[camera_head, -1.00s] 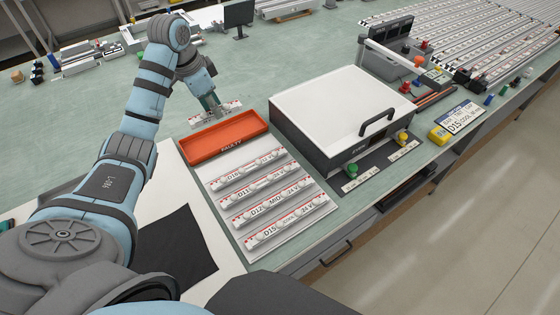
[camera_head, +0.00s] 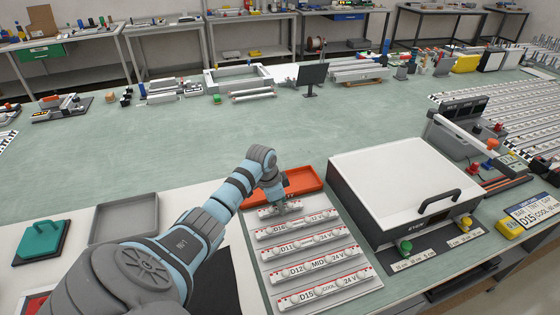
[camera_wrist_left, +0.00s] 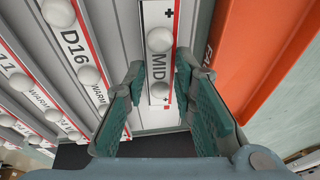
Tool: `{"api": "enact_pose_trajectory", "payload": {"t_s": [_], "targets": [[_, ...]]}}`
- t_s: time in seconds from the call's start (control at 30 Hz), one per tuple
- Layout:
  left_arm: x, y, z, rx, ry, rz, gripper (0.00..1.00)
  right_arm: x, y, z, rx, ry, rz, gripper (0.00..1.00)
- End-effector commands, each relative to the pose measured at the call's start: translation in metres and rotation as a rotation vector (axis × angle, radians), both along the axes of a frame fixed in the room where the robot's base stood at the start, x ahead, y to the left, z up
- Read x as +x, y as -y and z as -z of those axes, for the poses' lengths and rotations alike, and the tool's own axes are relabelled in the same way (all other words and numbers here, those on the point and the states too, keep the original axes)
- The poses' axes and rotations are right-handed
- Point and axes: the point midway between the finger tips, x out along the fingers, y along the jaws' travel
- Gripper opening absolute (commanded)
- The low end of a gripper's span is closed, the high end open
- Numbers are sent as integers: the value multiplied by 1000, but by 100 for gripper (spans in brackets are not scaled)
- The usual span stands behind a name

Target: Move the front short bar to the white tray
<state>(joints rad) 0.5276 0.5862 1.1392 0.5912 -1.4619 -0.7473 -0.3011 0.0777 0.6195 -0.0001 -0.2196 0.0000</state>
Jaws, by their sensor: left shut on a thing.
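My left gripper (camera_head: 281,209) is shut on a short white bar (camera_wrist_left: 159,50) with red edging, round white domes and the letters MID. In the head view the bar (camera_head: 265,213) lies along the far end of the white tray (camera_head: 350,295), just in front of the orange tray. In the left wrist view a finger stands on each side of the bar, at the gripper's tips (camera_wrist_left: 160,88). I cannot tell whether the bar touches the tray. Several labelled bars, D16 (camera_wrist_left: 80,45) closest, lie parallel to it. My right gripper is not in view.
The orange tray (camera_head: 303,181) sits directly behind the white tray. A black-and-white box (camera_head: 395,190) with a handle stands to the right. A grey tray (camera_head: 127,222) and a green block (camera_head: 40,240) are at left. The green table behind is largely clear.

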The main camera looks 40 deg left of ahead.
Motion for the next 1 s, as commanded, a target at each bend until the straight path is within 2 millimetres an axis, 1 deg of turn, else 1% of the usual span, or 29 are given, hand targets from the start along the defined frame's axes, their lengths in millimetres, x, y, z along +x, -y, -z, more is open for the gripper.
{"api": "enact_pose_trajectory", "payload": {"t_s": [0.03,0.27,0.3,0.37,0.4,0.43,0.67,0.77,0.87,0.97,1.0], "targets": [[0,0,3,0,0,0,0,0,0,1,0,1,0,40],[0,0,3,1,1,1,0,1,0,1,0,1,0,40],[0,0,3,1,1,1,26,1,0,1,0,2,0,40],[0,0,3,1,1,1,35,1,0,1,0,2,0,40],[0,0,3,1,1,1,42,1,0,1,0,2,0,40],[0,0,3,1,1,1,45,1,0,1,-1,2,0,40],[0,0,2,1,1,1,45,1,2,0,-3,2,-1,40],[0,0,-1,1,2,1,45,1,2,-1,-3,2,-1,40],[-3,-2,-14,3,3,1,45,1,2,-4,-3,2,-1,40],[-9,-3,-37,5,4,2,45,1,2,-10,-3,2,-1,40],[-12,-3,-47,5,3,2,45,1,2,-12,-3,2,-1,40]]}}
